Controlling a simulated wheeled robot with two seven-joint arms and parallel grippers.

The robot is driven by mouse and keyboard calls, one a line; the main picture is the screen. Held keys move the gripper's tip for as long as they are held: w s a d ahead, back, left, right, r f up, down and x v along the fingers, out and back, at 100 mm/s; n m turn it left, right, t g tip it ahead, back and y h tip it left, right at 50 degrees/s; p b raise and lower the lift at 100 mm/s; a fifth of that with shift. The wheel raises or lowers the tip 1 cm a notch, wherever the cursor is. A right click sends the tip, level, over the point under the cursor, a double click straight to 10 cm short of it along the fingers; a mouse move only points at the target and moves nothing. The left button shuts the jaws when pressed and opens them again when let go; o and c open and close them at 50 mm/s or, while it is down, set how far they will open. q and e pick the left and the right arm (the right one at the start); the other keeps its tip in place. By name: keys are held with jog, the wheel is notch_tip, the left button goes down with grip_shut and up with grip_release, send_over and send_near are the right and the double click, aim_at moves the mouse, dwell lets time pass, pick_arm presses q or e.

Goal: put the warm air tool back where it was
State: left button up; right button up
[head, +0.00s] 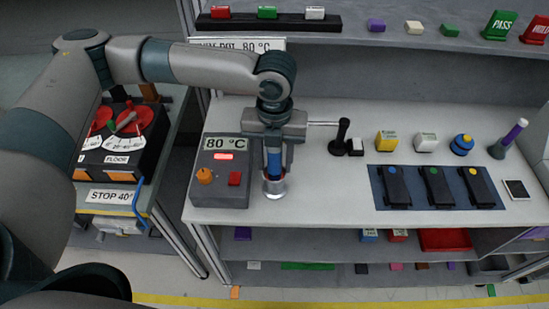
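My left gripper (274,150) points straight down, with its fingers around a blue upright handle (274,164), which I take to be the warm air tool. The handle's lower end is in or just over a silver, cup-like holder (274,187) on the bench; I cannot tell whether it rests there. The gripper hides its upper part. A thin silver rod (324,123) runs right from the gripper's level toward a black upright piece (342,131); whether it belongs to the tool is unclear. My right gripper is out of view.
A grey box (219,188) labelled 80 °C stands close left of the holder. Right are a blue mat (378,200) with three black devices, small blocks and a purple-topped stick (510,138). A shelf (390,30) overhangs the back. Bare bench lies right of the holder.

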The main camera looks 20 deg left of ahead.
pick_arm(q)
jog(key=shift+r, duration=0.1)
dwell(0.3)
jog(key=shift+r, duration=0.6)
notch_tip(320, 180, up, 10)
jog(key=b, duration=0.3)
jog(key=shift+r, duration=0.4)
dwell(0.8)
dwell(0.7)
